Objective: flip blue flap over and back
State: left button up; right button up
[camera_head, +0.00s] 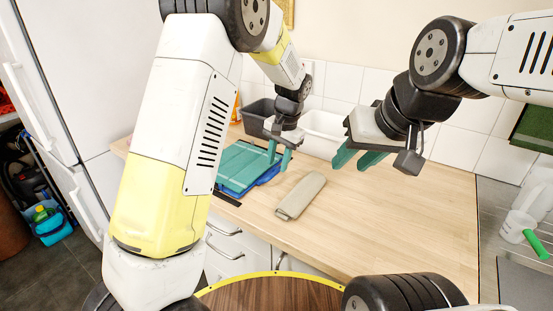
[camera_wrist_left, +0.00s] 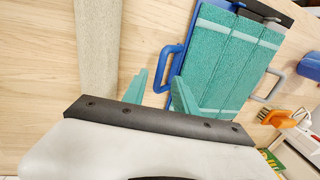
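A blue board or case (camera_head: 264,177) lies on the wooden counter, mostly covered by a teal panelled piece (camera_head: 245,165). In the left wrist view the blue part (camera_wrist_left: 193,32) has a blue loop handle (camera_wrist_left: 169,68) on its left side, and the teal panels (camera_wrist_left: 225,60) lie on top. I cannot tell which part is the flap. My left gripper (camera_head: 279,161) is open and empty, above the counter near the handle; its two teal fingers (camera_wrist_left: 160,76) are apart. My right gripper (camera_head: 354,161) is open and empty, above the counter further right.
A beige-grey folded item (camera_head: 300,196) lies right of the blue board. A dark bin (camera_head: 257,117) and a white bin (camera_head: 322,132) stand at the back wall. An orange brush (camera_wrist_left: 275,117) shows in the left wrist view. The counter's right part is clear.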

pick_arm(q)
jog(key=shift+w+a+f, duration=0.1)
jog(key=shift+a+f, duration=0.05)
jog(key=shift+f, duration=0.5)
jog(key=shift+a+f, duration=0.1)
jog(key=shift+f, duration=0.55)
grip_shut()
dwell(0.5)
